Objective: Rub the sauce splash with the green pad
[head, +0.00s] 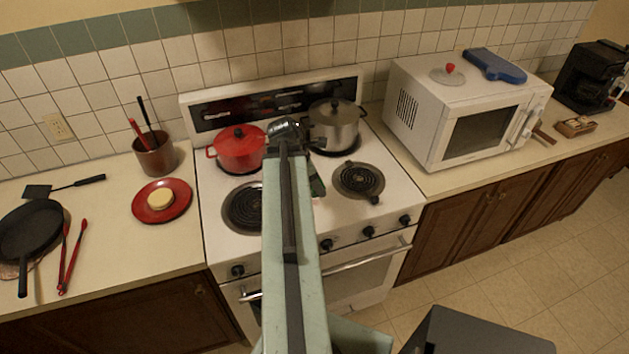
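My gripper (288,130) is over the back of the white stove, in front of the control panel between the red pot and the steel pot. My own arm hides much of it, and its fingers do not show clearly. A small dark green piece (317,184) shows just right of my arm, over the middle of the stove top; I cannot tell whether it is the green pad or whether it is held. Reddish patches (232,106) show on the dark stove panel behind the red pot; I cannot tell whether they are the sauce splash or a reflection.
Left are a red plate (146,214), a utensil crock (155,158), tongs (73,258) and a black pan (30,231). A microwave (428,139) stands right.

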